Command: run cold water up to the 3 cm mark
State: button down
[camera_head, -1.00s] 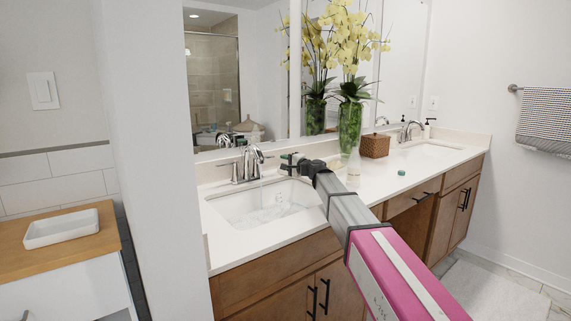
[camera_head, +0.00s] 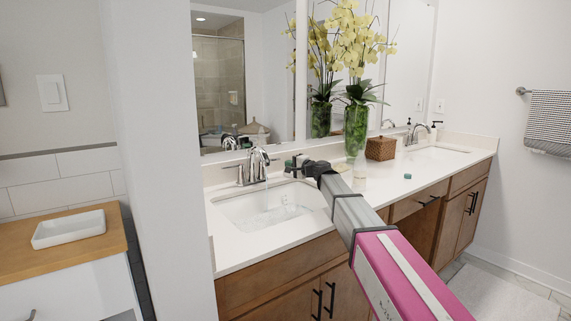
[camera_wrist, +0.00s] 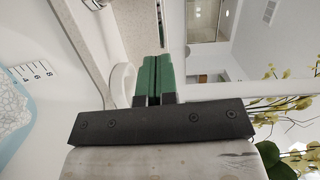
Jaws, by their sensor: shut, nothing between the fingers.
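The left sink basin (camera_head: 232,205) is white and set in the counter. Its chrome faucet (camera_head: 257,160) stands behind it, and a thin water stream (camera_head: 266,183) falls from the spout. Rippled water (camera_head: 268,216) lies in the basin; it also shows at the left edge of the wrist view (camera_wrist: 12,108). A printed scale (camera_wrist: 36,71) with 4, 6 and 8 is readable beside that water. I cannot read the exact level. My gripper (camera_head: 289,164), with green fingers (camera_wrist: 153,78), is shut and empty, above the counter just right of the faucet.
A glass vase with yellow orchids (camera_head: 356,129), a woven box (camera_head: 381,148) and a small green item (camera_head: 407,176) stand on the counter right of my gripper. A second sink (camera_head: 437,154) is farther right. A white tray (camera_head: 68,229) lies on the wooden top at left.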

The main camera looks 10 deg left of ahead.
jog(key=s+r+n+g+h, duration=0.1)
jog(key=s+r+n+h, duration=0.4)
jog(key=r+n+h, duration=0.6)
jog(key=w+a+f+n+y, duration=0.1)
jog(key=w+a+f+n, duration=0.1)
jog(key=w+a+f, duration=0.4)
jog(key=shift+w+a+f+g, duration=0.35)
jog(key=shift+w+f, duration=0.95)
jog(key=shift+f, duration=0.55)
jog(key=shift+w+a, duration=0.35)
jog(key=shift+w, duration=0.5)
